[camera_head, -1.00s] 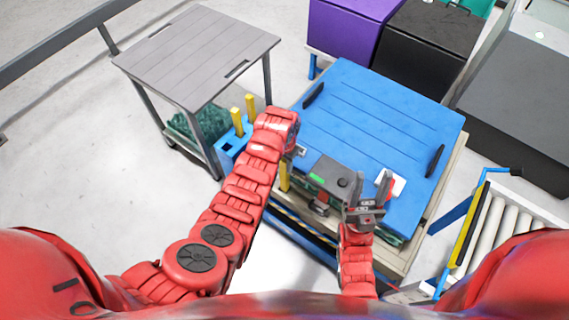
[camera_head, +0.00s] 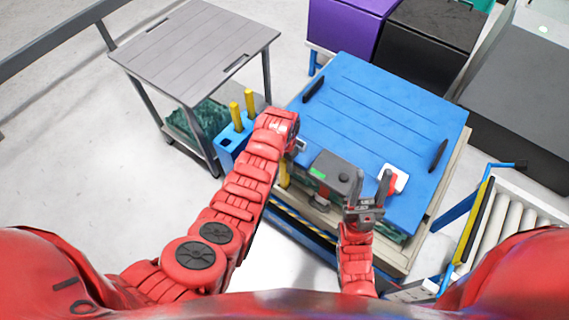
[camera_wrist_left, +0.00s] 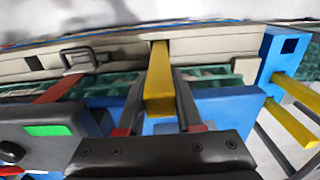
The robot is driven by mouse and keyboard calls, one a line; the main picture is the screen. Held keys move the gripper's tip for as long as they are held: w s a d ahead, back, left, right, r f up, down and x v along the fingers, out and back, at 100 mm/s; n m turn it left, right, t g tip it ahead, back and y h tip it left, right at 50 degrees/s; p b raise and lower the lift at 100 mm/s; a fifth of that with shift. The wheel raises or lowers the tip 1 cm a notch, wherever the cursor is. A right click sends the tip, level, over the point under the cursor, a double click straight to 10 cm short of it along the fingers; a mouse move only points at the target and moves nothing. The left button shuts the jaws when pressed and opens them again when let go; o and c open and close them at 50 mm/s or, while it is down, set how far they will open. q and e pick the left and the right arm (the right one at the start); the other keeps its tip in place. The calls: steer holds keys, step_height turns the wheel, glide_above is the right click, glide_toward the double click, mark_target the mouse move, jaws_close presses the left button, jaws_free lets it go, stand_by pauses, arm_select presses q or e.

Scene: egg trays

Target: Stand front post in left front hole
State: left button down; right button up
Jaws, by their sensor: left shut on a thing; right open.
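My left gripper (camera_wrist_left: 158,118) is shut on a yellow post (camera_wrist_left: 158,85), which hangs out between the two fingers. In the head view the lower part of this post (camera_head: 285,175) shows below my left wrist, beside the left edge of the blue lid. A blue holder (camera_head: 227,143) with square holes stands further left, with two other yellow posts upright in it. The holder also shows at the right of the left wrist view (camera_wrist_left: 274,62), apart from the held post. My right gripper (camera_head: 366,195) is open and empty over the near edge of the blue lid.
The blue lid (camera_head: 375,120) covers a crate on a pallet. A grey device with a green screen (camera_head: 330,172) and a white-and-red item (camera_head: 396,178) lie near its front. A grey table (camera_head: 195,50) stands at left, a roller conveyor (camera_head: 510,215) at right.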

arm_select(q)
steer(key=shift+f+b, duration=0.35)
steer(key=shift+f, duration=0.2)
steer(key=c, duration=0.5)
jaws_free()
steer(key=shift+r, duration=0.1)
